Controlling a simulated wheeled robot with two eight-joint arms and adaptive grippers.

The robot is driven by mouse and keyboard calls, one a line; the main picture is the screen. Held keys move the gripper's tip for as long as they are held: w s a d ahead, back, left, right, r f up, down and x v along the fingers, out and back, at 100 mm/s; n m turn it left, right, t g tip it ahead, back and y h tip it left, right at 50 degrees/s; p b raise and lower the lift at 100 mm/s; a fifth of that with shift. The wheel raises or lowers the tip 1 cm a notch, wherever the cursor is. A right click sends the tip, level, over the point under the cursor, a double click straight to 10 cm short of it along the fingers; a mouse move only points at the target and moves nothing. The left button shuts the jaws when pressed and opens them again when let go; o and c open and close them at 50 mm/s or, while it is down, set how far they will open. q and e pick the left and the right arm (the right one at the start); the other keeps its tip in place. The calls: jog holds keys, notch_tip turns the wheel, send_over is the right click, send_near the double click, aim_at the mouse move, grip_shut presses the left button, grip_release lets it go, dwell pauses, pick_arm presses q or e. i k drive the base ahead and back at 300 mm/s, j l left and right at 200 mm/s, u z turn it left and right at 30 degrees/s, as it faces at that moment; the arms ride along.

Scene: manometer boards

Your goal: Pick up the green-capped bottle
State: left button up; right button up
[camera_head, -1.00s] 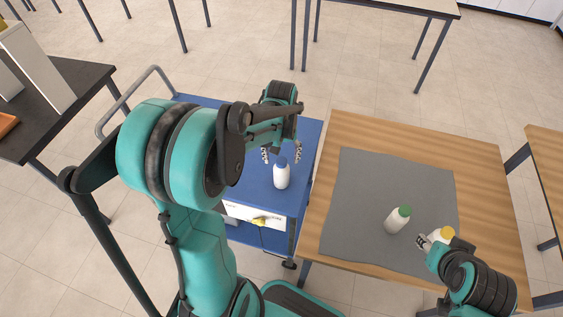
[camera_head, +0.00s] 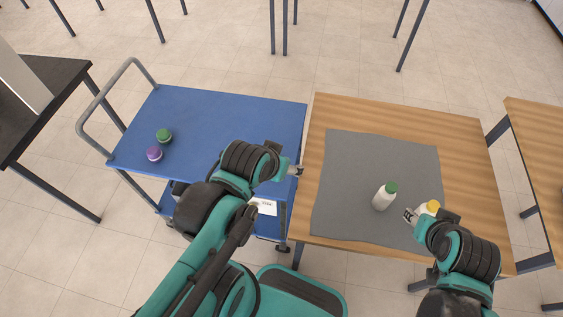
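The green-capped bottle (camera_head: 383,199) is white and stands on the grey mat (camera_head: 350,165) on the wooden table. A yellow-capped bottle (camera_head: 430,207) is close to its right, partly hidden by my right gripper. My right gripper (camera_head: 411,215) is low, just right of and nearer than the green-capped bottle, apart from it; its fingers look small and their opening is unclear. My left gripper (camera_head: 296,170) is over the gap between the blue cart and the table, left of the bottle and apart from it; its finger opening is unclear.
The blue cart (camera_head: 220,115) stands left of the table and carries a green-lidded jar (camera_head: 164,135) and a purple-lidded jar (camera_head: 153,153). The far part of the mat is clear. A black table (camera_head: 50,75) is at the left, another wooden table (camera_head: 540,150) at the right.

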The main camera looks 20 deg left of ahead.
aim_at(386, 194)
jog(key=i+l+u, duration=0.1)
jog(key=l+u, duration=0.15)
jog(key=l, duration=0.7)
jog(key=l+u, duration=0.25)
jog(key=l, duration=0.75)
